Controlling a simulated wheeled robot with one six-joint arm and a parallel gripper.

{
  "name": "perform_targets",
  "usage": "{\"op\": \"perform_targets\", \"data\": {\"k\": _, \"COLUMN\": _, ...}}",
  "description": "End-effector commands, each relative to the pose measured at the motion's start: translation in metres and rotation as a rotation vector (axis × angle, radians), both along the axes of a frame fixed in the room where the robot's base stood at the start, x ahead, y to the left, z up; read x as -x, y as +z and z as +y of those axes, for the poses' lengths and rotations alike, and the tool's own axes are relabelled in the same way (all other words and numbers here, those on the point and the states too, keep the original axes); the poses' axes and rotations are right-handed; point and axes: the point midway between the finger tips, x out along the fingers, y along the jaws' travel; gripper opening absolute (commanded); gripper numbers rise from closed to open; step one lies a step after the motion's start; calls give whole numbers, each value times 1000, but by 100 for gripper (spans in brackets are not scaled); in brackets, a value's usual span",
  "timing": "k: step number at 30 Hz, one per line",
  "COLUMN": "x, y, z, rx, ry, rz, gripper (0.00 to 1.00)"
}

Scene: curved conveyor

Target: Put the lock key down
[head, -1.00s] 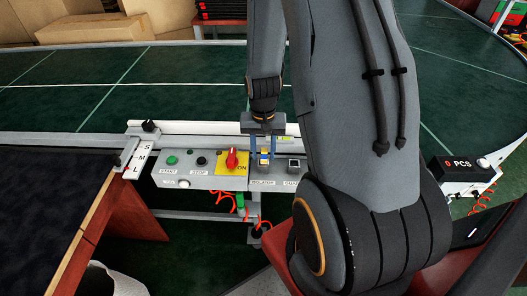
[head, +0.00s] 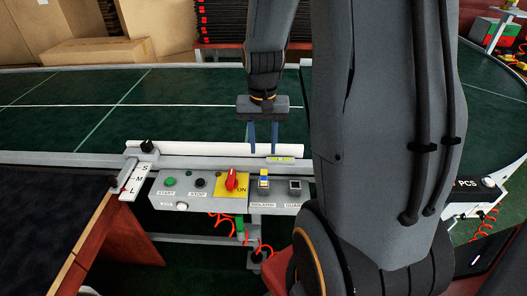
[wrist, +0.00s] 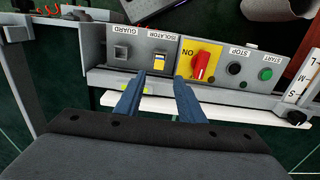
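The lock key, a small yellow and blue piece (head: 263,177), stands at the ISOLATOR position of the grey control panel (head: 210,205). The key also shows in the wrist view (wrist: 159,62). My gripper (head: 263,151) is open and empty, raised above and behind the key on the conveyor side. In the wrist view its two blue fingers (wrist: 157,84) are apart, with the key beyond their tips and not touched.
A red switch (head: 232,179) on a yellow plate sits left of the key, and a GUARD socket (head: 295,186) sits right of it. A white rail (head: 205,148) runs behind the panel. The green conveyor (head: 100,105) is clear near my gripper.

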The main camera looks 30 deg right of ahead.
Motion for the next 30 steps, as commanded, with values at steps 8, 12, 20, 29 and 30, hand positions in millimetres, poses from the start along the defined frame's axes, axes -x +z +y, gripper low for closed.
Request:
{"op": "perform_targets", "data": {"k": 8, "x": 41, "y": 24, "z": 85, "rx": 12, "ry": 360, "rz": -46, "gripper": 36}}
{"op": "perform_targets", "data": {"k": 12, "x": 66, "y": 29, "z": 117, "rx": 16, "ry": 531, "rz": -67, "gripper": 36}}
{"op": "perform_targets", "data": {"k": 20, "x": 76, "y": 30, "z": 126, "rx": 19, "ry": 596, "rz": -74, "gripper": 36}}
{"op": "perform_targets", "data": {"k": 29, "x": 76, "y": 30, "z": 126, "rx": 19, "ry": 593, "rz": -74, "gripper": 36}}
{"op": "perform_targets", "data": {"k": 30, "x": 76, "y": 30, "z": 126, "rx": 19, "ry": 593, "rz": -74, "gripper": 36}}
